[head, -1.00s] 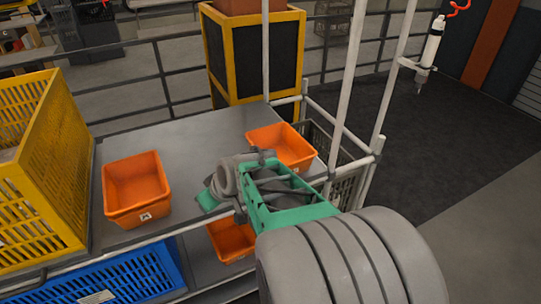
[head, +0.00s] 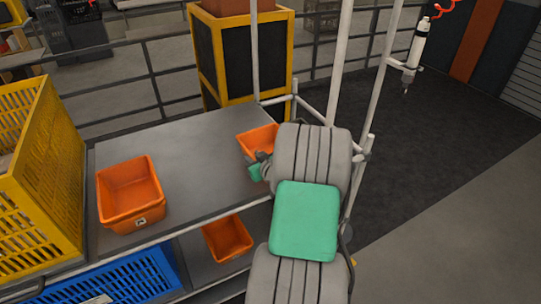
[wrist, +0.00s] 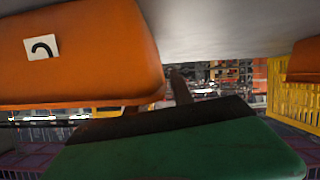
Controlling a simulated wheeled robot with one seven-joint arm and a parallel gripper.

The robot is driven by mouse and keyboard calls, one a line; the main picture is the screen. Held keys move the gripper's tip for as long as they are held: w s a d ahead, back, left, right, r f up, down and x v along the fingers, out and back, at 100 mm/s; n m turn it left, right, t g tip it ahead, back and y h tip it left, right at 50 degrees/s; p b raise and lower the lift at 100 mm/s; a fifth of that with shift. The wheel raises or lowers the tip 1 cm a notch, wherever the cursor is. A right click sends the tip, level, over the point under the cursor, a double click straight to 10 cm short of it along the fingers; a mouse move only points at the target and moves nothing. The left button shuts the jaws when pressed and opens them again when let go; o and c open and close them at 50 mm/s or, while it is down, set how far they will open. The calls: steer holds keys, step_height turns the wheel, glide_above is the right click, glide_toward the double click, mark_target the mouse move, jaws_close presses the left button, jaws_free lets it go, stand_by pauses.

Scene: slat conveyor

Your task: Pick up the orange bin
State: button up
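An orange bin (head: 258,139) stands at the right end of the grey tabletop, partly hidden behind my arm. A second orange bin (head: 131,195) sits at the table's left, and a third orange bin (head: 228,238) is on the shelf below. My gripper (head: 263,165) is close to the right bin; my arm covers most of it. In the wrist view a large orange bin (wrist: 75,55) with a white label is very close, beside a dark finger and my green gripper body. Whether the fingers are open or touch the bin, I cannot tell.
A yellow crate (head: 40,180) stands at the table's left end, and a blue crate (head: 105,280) is below. White upright posts (head: 338,60) rise at the table's right end. The grey tabletop (head: 195,150) between the two upper bins is clear.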

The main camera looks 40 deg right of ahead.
jaws_close()
stand_by(1.4)
